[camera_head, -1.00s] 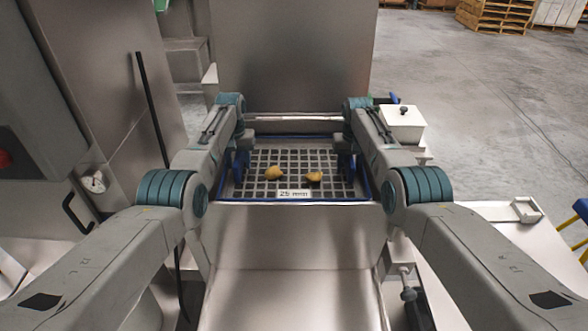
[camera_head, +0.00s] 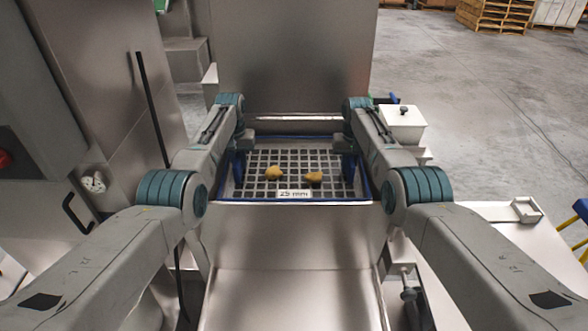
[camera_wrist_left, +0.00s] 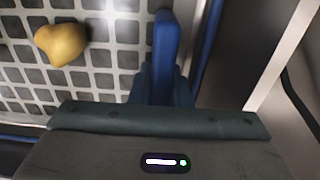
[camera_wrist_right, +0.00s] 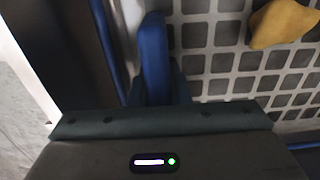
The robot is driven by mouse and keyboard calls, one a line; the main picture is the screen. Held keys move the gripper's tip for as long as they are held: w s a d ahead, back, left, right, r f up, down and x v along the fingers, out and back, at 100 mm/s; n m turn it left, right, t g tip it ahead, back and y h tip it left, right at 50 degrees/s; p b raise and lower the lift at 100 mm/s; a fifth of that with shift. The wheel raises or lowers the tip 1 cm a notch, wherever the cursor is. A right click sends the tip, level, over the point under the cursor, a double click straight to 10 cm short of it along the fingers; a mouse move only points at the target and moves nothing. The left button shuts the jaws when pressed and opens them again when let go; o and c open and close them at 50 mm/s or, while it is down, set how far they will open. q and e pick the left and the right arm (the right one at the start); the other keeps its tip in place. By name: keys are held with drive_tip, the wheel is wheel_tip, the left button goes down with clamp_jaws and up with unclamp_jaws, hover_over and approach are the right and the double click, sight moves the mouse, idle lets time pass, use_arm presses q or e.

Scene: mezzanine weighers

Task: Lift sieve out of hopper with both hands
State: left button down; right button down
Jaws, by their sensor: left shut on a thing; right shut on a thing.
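The sieve (camera_head: 293,160) is a grey square grid with a blue rim and a "25 mm" label at its front edge. It sits level in the mouth of the steel hopper (camera_head: 290,225). Two yellowish lumps, one left (camera_head: 274,173) and one right (camera_head: 313,177), lie on the grid. My left gripper (camera_head: 239,166) is shut on the blue left handle (camera_wrist_left: 166,40). My right gripper (camera_head: 347,166) is shut on the blue right handle (camera_wrist_right: 153,45). The fingertips are partly hidden by the arms and wrists.
A tall steel panel (camera_head: 292,60) stands behind the hopper. At left are a grey cabinet with a gauge (camera_head: 94,182) and a black handle (camera_head: 77,213). A white box (camera_head: 402,125) stands close to my right arm. Open floor lies at the back right.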

use_arm(q)
drive_tip(key=shift+w+r, duration=0.1)
drive_tip(key=shift+r, duration=0.05)
use_arm(e)
drive_tip(key=shift+w+r, duration=0.1)
drive_tip(key=shift+r, duration=0.05)
idle(0.6)
